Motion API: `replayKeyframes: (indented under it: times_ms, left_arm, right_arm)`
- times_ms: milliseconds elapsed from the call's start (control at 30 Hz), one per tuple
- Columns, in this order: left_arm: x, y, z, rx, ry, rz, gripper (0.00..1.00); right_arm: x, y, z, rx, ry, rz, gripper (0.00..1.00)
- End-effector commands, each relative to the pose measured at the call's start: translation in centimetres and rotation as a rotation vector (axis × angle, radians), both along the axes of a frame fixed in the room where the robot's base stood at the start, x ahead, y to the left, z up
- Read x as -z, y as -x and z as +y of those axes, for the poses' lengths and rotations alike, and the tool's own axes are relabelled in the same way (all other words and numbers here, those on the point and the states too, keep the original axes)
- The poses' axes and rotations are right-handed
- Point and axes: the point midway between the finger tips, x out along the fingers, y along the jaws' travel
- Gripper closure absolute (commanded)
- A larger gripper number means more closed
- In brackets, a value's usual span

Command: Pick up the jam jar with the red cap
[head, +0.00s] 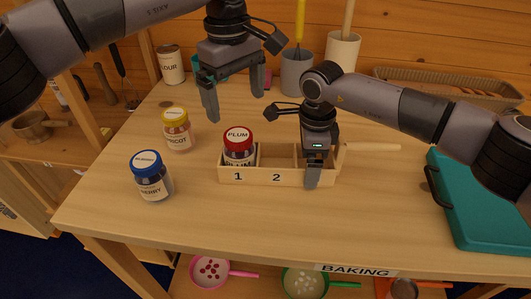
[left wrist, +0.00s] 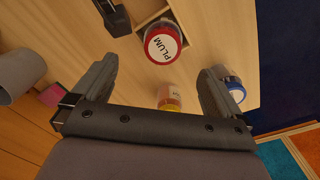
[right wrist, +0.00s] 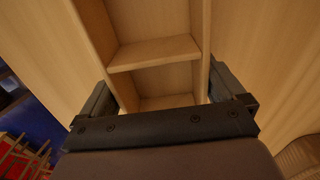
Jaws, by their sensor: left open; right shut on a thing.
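The jam jar with the red cap (head: 238,146), labelled PLUM, stands upright in compartment 1 of a wooden rack (head: 228,178). In the left wrist view the red-capped jar (left wrist: 162,43) lies ahead, between the lines of the fingers. My left gripper (head: 234,98) is open and empty, above and behind the jar, apart from it. My right gripper (head: 316,168) is shut on the rack at its right end, one finger outside the front wall. In the right wrist view the rack (right wrist: 155,52) runs between its fingers, with empty compartments. The compartment under the right gripper is partly hidden.
A blue-capped jar (head: 152,176) and a yellow-capped jar (head: 177,129) stand left of the rack. Utensil pots (head: 297,75) and a bread basket (head: 440,85) are at the back. A teal board (head: 480,210) lies right. The table front is clear.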

Motion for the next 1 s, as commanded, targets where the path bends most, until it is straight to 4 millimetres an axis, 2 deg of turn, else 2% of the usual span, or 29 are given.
replayKeyframes:
  times_ms: [233, 400, 567, 800, 867, 1000]
  left_arm:
    - [1.1, -0.8, -1.5, 0.170, 0.203, -0.106, 0.00]
    - [1.2, -1.1, -3.0, 0.313, 0.388, -0.230, 0.00]
    - [0.5, -1.0, -4.0, 0.419, 0.551, -0.370, 0.00]
    - [-1.5, -0.3, -4.7, 0.525, 0.757, -0.615, 0.00]
    - [-2.3, 0.0, -4.6, 0.540, 0.801, -0.684, 0.00]
    - [-2.5, 2.1, -4.7, 0.322, 1.028, -0.605, 0.00]
  right_arm:
    - [-0.1, 0.0, 0.0, 0.000, -0.001, -0.001, 0.41]
    - [-0.1, 0.0, 0.0, 0.001, -0.001, -0.001, 0.41]
    - [-0.1, 0.0, 0.0, 0.001, -0.001, -0.001, 0.41]
    - [-0.1, -0.1, 0.0, 0.001, -0.001, -0.001, 0.41]
    - [-0.1, -0.1, 0.0, 0.001, -0.001, -0.001, 0.41]
    - [-0.1, -0.1, 0.0, 0.001, -0.001, -0.001, 0.41]
